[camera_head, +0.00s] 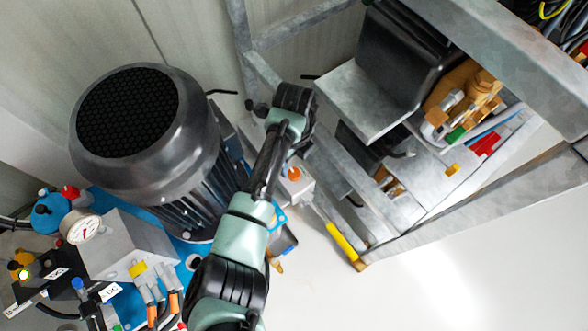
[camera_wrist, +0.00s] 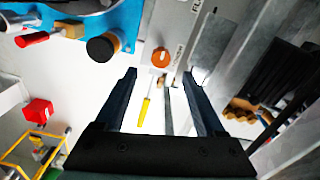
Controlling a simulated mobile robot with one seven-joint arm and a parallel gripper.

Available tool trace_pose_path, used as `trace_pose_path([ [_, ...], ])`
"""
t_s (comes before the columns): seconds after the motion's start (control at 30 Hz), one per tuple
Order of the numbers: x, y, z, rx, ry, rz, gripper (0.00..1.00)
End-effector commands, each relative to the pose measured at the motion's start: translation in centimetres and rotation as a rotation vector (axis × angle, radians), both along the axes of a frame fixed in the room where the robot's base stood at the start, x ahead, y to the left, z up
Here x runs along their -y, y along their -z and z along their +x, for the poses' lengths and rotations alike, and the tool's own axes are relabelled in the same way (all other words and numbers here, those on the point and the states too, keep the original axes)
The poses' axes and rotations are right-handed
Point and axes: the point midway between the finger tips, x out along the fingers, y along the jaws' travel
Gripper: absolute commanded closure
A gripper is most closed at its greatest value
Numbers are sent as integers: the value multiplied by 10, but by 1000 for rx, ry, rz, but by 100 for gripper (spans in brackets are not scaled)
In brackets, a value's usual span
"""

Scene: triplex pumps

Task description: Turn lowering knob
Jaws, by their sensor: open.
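In the wrist view my gripper (camera_wrist: 163,74) is open, its two dark fingers apart with nothing held. A round orange knob (camera_wrist: 161,57) on a grey block (camera_wrist: 172,25) shows just beyond and between the fingertips. A small brass-coloured part sits just below it, also between the fingers. A lever with a yellow handle (camera_wrist: 146,108) hangs below the block. In the head view the orange knob (camera_head: 294,173) is just right of my forearm, and the yellow handle (camera_head: 342,240) is lower right. My fingers are hidden there. No readable label shows which part is the lowering knob.
A large black motor (camera_head: 145,135) stands left of my arm. A pressure gauge (camera_head: 82,230) and valves are at lower left. A grey metal frame (camera_head: 480,200) with shelf parts is close on the right. The white floor (camera_head: 460,280) is clear at lower right.

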Motion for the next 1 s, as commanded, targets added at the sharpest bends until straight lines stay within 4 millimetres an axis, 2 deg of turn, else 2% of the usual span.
trace_pose_path([
  [0.03, 0, 16, 0, -2, 0, 2, 28],
  [0.1, 0, 30, 0, -1, -1, 1, 28],
  [0.3, 1, 59, 0, 1, 0, -1, 28],
  [0.5, 0, 70, 1, 2, -1, -1, 28],
  [0.77, 0, 70, 1, 4, -1, -1, 28],
  [1.0, 0, 70, 1, 3, -1, -1, 70],
])
